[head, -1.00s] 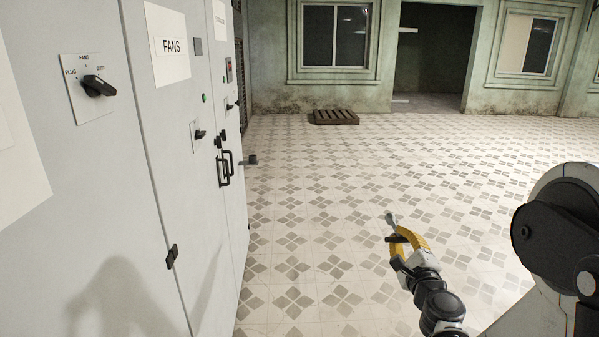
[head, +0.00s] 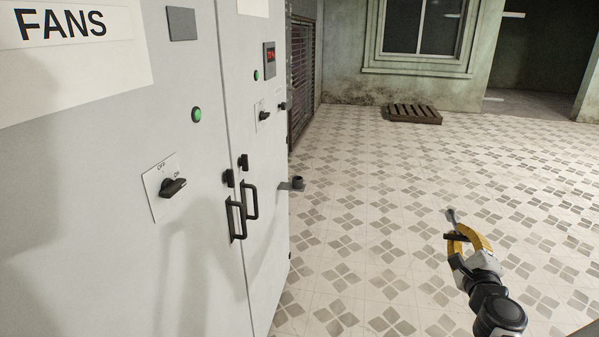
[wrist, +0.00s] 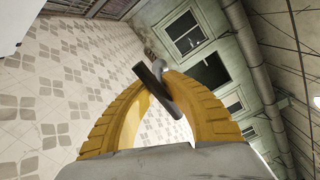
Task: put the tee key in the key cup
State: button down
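My gripper (head: 463,240), with yellow fingers, is shut on the tee key (head: 453,220). It holds the key above the floor at the right of the head view. The key's grey shaft points up and away from the fingers. In the wrist view the key's dark bar (wrist: 163,92) lies slantwise between the fingertips. The key cup (head: 297,183) looks to be the small dark cup on a bracket at the far side edge of the grey cabinet. It is left of my gripper and well apart from it. Its inside is not clear to see.
The grey cabinets (head: 90,210) fill the left, with switches and black door handles (head: 238,215) sticking out. A wooden pallet (head: 413,113) lies by the back wall. The tiled floor (head: 385,250) between the cabinets and my gripper is clear.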

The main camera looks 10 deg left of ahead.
aim_at(298, 186)
jog(key=i+l+u, duration=0.15)
jog(key=i+u, duration=0.25)
jog(key=i+l+u, duration=1.2)
jog(key=k+l, duration=0.05)
